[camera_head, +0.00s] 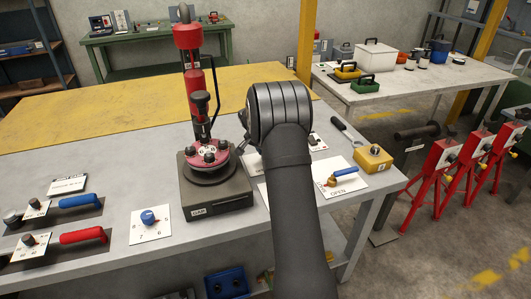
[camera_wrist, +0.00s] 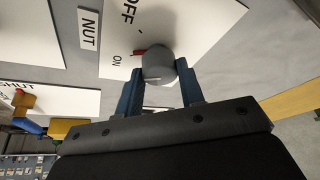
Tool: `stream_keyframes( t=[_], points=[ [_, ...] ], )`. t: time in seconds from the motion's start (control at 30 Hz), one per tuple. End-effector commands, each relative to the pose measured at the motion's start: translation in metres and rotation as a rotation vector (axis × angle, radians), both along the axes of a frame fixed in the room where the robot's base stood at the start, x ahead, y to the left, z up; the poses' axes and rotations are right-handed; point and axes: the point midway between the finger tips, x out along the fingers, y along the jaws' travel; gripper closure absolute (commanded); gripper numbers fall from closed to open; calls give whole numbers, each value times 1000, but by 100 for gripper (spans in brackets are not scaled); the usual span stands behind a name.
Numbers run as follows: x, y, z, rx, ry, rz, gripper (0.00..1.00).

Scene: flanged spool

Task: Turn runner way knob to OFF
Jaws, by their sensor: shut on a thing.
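In the wrist view a round grey knob (camera_wrist: 158,62) stands on a white plate (camera_wrist: 200,25) printed OFF and ON. A red pointer (camera_wrist: 139,52) sticks out on the knob's left side, closer to the ON print than to OFF. My gripper (camera_wrist: 160,75) has its two blue fingers shut on the knob, one on each side. A label reading NUT (camera_wrist: 89,28) lies beside the plate; no runner way wording is readable. In the head view my arm hides the gripper and knob.
A dark base with a red flanged fixture (camera_head: 208,155) stands left of my arm. A blue-handled valve on an OPEN card (camera_head: 345,185) and a yellow box (camera_head: 373,158) lie to the right. A blue knob card (camera_head: 150,225) is at front left.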

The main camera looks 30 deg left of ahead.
Motion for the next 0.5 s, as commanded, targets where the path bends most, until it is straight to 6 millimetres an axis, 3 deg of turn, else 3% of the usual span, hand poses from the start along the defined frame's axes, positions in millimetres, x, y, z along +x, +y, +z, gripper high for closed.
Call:
stream_keyframes(
  t=[0.5],
  points=[
    [1,4,0,0,0,-487,88]
  ],
)
